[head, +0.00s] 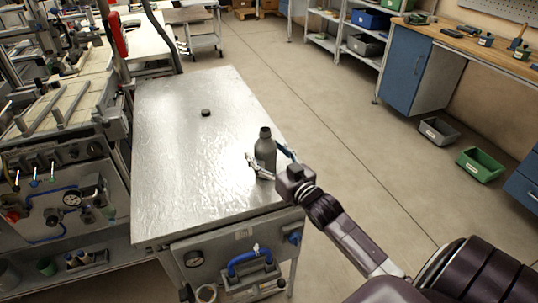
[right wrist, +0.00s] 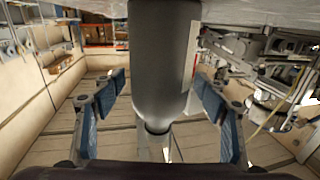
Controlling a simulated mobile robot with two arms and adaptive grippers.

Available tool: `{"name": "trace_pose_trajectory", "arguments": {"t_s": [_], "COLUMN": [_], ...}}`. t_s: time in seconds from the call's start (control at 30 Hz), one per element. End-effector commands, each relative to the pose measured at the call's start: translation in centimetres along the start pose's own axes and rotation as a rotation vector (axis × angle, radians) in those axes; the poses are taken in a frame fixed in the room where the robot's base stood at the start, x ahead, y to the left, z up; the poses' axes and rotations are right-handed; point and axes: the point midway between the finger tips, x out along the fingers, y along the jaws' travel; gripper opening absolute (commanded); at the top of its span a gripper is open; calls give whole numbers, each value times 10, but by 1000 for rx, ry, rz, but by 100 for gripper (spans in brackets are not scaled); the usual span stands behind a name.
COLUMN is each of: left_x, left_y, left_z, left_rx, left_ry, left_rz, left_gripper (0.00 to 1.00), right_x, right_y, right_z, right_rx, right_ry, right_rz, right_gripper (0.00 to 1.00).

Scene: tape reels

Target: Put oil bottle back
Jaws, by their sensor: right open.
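A dark grey oil bottle (head: 265,152) stands upright near the right edge of a shiny metal table (head: 170,175). My right gripper (head: 270,161) reaches in from the lower right, with its blue-padded fingers open, one on either side of the bottle. In the right wrist view the bottle (right wrist: 163,60) appears upside down between the spread fingers of the gripper (right wrist: 162,92), with visible gaps on both sides. A pale label strip shows on its side. A small dark round object (head: 206,113) lies on the table farther back. My left gripper is not in view.
A machine with rails and gauges (head: 60,150) stands close along the table's left side. A blue-doored workbench (head: 408,75), a green bin (head: 480,164) and a grey bin (head: 438,131) are at the right. Most of the tabletop and the floor beyond are clear.

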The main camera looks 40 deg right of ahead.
Motion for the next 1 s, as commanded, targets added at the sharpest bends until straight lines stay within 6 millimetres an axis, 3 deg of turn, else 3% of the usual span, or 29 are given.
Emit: {"name": "trace_pose_trajectory", "arguments": {"t_s": [0.17,0.6,0.8,1.0], "left_x": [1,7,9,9], "left_y": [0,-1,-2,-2], "left_z": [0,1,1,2], "left_rx": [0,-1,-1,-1], "left_ry": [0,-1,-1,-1], "left_rz": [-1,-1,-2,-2], "left_gripper": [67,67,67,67], "right_x": [-14,-96,-116,-120], "right_y": [0,0,0,0], "right_z": [0,0,-1,-2], "right_rx": [0,0,0,0], "right_ry": [-2,-2,-1,2], "right_rz": [0,0,1,0], "right_gripper": [66,66,66,66]}}
